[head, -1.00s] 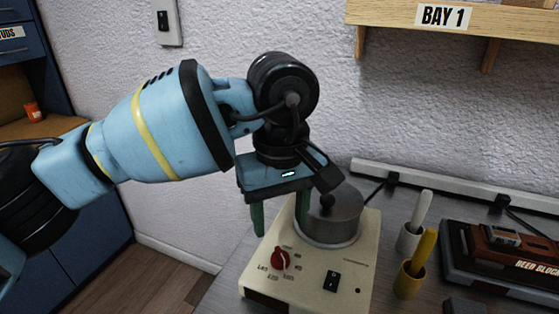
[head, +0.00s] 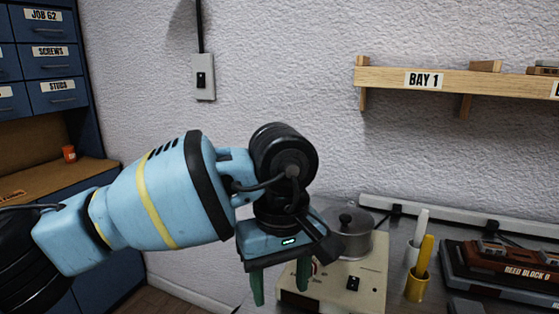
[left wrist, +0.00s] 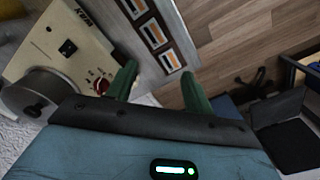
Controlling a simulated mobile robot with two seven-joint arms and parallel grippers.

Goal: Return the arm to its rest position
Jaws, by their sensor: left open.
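My left arm comes in from the left in the head view. Its gripper (head: 281,284) hangs fingers-down with two green fingers spread apart and nothing between them. It is in front of and to the left of the cream hot-plate unit (head: 367,284), partly covering it. In the left wrist view the open fingers (left wrist: 158,88) also show, with the cream unit (left wrist: 52,38) at the upper left. My right gripper is in neither view.
A lidded metal pot (head: 351,240) sits on the cream unit. A yellow holder (head: 417,287), a white holder (head: 411,257) and a reed block (head: 503,275) stand to the right on the bench. A wooden shelf (head: 455,83) is on the wall. Blue drawers (head: 47,61) stand at the left.

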